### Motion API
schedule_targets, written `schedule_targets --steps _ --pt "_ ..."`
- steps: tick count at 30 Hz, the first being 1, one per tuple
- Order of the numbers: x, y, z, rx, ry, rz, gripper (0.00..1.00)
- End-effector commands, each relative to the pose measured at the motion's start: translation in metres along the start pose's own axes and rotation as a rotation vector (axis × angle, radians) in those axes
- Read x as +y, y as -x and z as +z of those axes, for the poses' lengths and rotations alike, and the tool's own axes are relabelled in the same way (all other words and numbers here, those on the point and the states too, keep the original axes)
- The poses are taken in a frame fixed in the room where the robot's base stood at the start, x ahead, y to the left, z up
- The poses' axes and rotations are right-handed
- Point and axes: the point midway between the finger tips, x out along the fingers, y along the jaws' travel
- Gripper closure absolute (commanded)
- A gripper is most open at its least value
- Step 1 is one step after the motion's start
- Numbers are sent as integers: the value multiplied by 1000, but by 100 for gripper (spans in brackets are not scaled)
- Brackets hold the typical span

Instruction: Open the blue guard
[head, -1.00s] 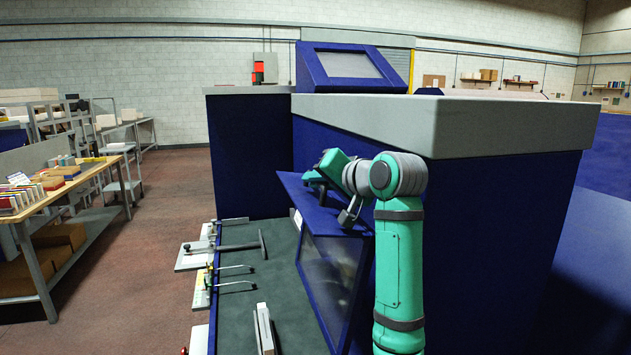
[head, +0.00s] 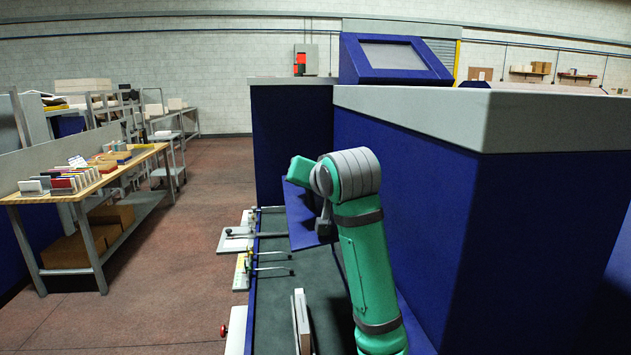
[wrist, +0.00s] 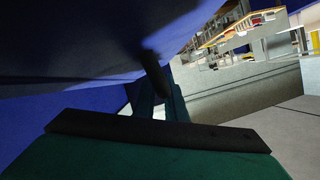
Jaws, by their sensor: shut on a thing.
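The blue guard (head: 299,222) is on the machine's near side in the head view. It stands tilted out over the dark green bed, and my arm covers much of it. Its clear window does not show from this angle. In the wrist view the guard's dark blue underside (wrist: 70,75) fills the upper left. My gripper (wrist: 157,78) is shut on the guard at its edge; the exact grip point is dark and partly hidden.
The dark green bed (head: 275,315) carries clamps (head: 270,262) on its left edge and a pale upright block (head: 301,320). The grey-topped blue machine body (head: 420,200) stands right of my arm. A workbench (head: 90,180) is at left, with open floor between.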

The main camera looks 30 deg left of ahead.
Motion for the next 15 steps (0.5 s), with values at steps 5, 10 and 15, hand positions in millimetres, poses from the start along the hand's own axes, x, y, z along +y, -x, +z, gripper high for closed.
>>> schedule_targets --steps 5,10,15 --pt "0 0 1 -5 -1 1 82" --pt "1 0 1 -3 -2 1 82" --pt "-1 0 1 -3 -1 -2 82"
